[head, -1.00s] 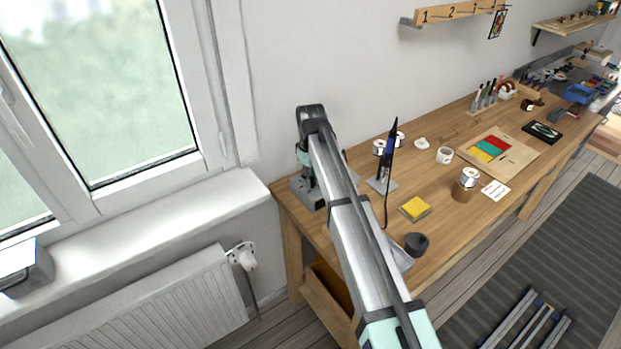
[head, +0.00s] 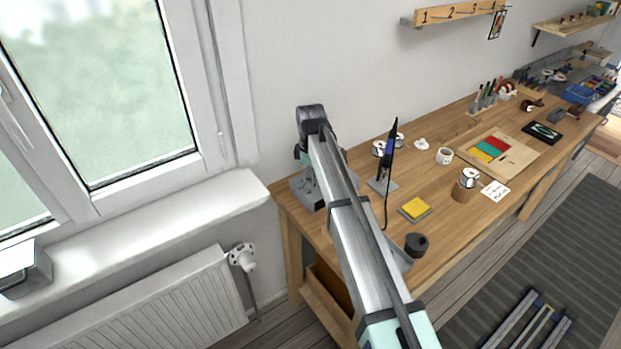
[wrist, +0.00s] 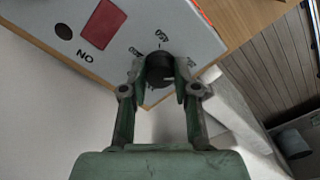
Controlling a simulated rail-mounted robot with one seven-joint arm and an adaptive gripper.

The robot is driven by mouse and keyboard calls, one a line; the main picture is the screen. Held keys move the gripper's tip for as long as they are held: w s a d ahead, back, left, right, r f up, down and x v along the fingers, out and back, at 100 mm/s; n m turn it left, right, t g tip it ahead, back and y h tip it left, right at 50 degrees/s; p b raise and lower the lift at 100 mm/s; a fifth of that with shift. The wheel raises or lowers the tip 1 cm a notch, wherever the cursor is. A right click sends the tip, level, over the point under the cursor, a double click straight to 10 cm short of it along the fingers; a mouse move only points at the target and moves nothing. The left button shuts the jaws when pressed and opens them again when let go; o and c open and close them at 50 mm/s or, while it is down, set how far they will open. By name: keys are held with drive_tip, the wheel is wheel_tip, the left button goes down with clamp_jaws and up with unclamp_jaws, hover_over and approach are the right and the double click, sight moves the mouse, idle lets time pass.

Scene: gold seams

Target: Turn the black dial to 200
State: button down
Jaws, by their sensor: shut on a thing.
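The black dial (wrist: 159,67) sits on the light grey face of a control box (wrist: 150,22) in the wrist view. My gripper (wrist: 160,80) is shut on the dial, one green finger on each side. A short pale mark shows on the dial, toward the lower right. Printed numbers ring the dial; "450" reads upside down above it, and the others are partly hidden or too small to read. A red rectangle (wrist: 102,24) and the word "ON" are on the same face. In the head view, the grey box (head: 309,193) stands at the bench's left end, with my arm partly covering it.
A soldering iron in its stand (head: 384,180) is close to the right of the box. A yellow sponge (head: 414,208), a dark cup (head: 416,244) and a mug (head: 445,156) stand on the wooden bench (head: 445,225). The window wall is to the left.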

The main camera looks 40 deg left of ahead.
drive_tip(key=shift+f, duration=0.1)
drive_tip(key=c, duration=0.9)
unclamp_jaws()
drive_tip(key=shift+o, duration=0.2)
wheel_tip(320, 180, up, 12)
